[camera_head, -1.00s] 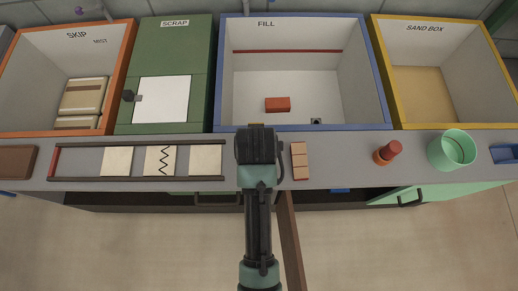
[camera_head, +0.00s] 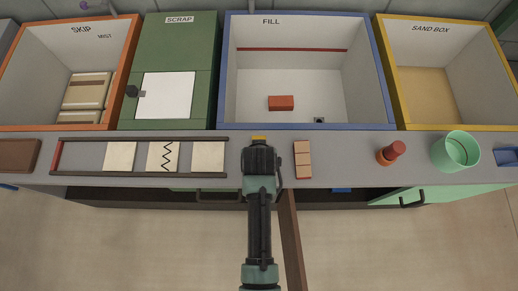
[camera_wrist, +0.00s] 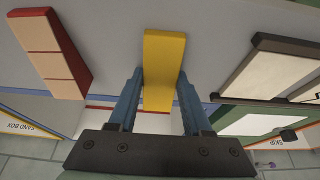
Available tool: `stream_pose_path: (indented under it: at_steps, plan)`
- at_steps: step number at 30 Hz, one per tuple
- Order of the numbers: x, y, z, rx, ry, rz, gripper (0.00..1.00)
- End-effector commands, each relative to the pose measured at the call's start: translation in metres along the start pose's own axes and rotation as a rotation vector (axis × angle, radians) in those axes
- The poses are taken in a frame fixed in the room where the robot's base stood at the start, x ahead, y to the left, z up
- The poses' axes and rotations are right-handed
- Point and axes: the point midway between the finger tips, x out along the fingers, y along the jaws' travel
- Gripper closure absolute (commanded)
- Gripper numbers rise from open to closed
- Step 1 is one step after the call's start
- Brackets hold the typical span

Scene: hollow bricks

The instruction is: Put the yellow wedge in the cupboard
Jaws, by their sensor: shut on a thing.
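The yellow wedge (camera_wrist: 163,60) is between the two blue fingers of my gripper (camera_wrist: 160,76) in the wrist view, and the gripper is shut on it. In the head view only a small part of the wedge (camera_head: 258,138) shows beyond my gripper (camera_head: 260,145), over the grey counter. I cannot tell how high it is above the counter. The cupboard (camera_head: 350,199) is the dark space under the counter's front edge, with a green door (camera_head: 397,195) standing open at the right. Its inside is mostly hidden.
Left is a railed rack with pale tiles (camera_head: 163,156). A red-topped object (camera_head: 391,153) and a green cup (camera_head: 456,151) stand right. The fill bin (camera_head: 310,126) is behind.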

Motion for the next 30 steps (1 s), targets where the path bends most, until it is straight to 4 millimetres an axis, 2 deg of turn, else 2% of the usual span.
stream_pose_path:
  at_steps: [1,5,6,20,23,30]
  plan:
    - [0.001,0.0,0.0,0.0,0.0,0.0,0.47]
    - [0.001,0.0,0.0,0.0,0.0,0.0,0.24]
    - [0.001,0.0,0.0,0.0,0.0,0.0,0.21]
    - [-0.005,0.0,-0.001,0.0,0.0,0.0,0.21]
    - [-0.016,0.0,-0.002,0.0,0.001,0.0,0.21]
    - [-0.061,0.0,-0.002,0.0,0.003,0.0,0.21]
